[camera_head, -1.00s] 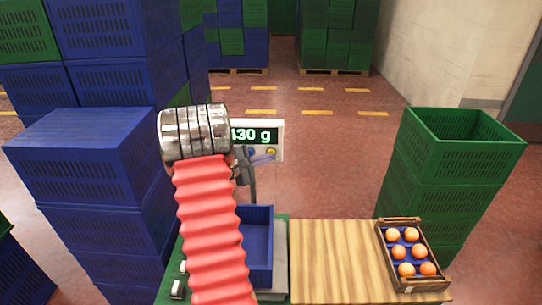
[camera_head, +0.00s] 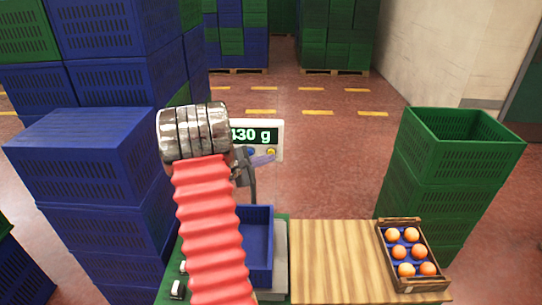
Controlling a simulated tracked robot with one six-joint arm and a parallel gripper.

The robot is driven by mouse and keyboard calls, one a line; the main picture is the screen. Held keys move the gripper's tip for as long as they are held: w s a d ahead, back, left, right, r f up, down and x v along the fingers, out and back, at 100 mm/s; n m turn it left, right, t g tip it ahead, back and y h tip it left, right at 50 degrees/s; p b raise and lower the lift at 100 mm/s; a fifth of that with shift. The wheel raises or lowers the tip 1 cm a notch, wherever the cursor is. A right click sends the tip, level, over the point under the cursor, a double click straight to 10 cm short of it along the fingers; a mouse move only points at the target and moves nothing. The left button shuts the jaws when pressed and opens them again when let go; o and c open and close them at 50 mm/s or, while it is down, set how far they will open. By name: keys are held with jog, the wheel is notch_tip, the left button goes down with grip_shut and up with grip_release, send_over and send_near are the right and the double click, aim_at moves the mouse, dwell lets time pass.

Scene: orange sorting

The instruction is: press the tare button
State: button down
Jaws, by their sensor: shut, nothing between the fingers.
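The scale's white display head (camera_head: 277,135) stands behind the work table, its readout ending in "30 g" and its left part hidden by my arm. Below the readout are a blue button (camera_head: 250,152) and a yellow button (camera_head: 271,152); I cannot read any label on them. A blue crate (camera_head: 258,212) sits on the grey scale (camera_head: 280,240), partly hidden by my arm.
A wooden table top (camera_head: 335,260) is bare beside the scale. A small wooden crate of oranges (camera_head: 381,240) sits at its right end. Green crates (camera_head: 440,160) are stacked at right and blue crates (camera_head: 85,165) at left.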

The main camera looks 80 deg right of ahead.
jog(key=shift+s+a, duration=0.1)
jog(key=shift+a, duration=0.35)
jog(key=shift+a, duration=0.15)
jog(key=a, duration=0.2)
jog(key=s+a, duration=0.1)
jog(key=a, duration=0.1)
jog(key=shift+a, duration=0.3)
dwell(1.2)
